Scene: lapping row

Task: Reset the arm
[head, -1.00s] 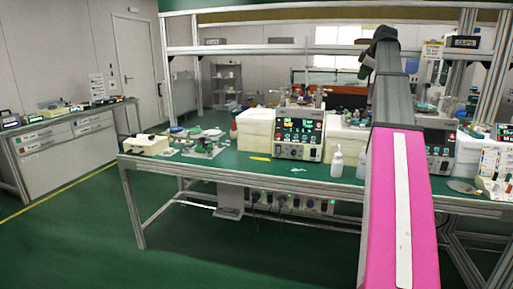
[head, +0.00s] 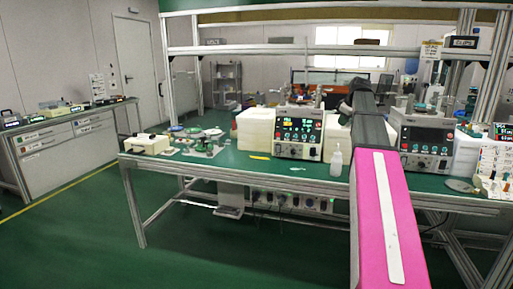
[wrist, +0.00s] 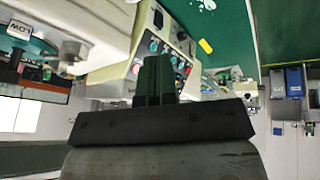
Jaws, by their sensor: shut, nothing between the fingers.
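My gripper (wrist: 155,62) shows in the wrist view, its two dark fingers together with nothing between them. A control unit (wrist: 165,50) with a lit panel lies beyond the fingers in that view, which is turned over. In the head view my pink and grey arm reaches forward over the bench from the lower right. Its dark far end is in front of the bench's back part, between two control units. The fingers themselves cannot be made out there.
The green-topped bench (head: 262,172) carries a left control unit (head: 299,133), a right control unit (head: 427,140), a white box (head: 254,130) and a white bottle (head: 336,161) close left of my arm. An upper frame rail (head: 260,50) crosses behind. The floor at front left is clear.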

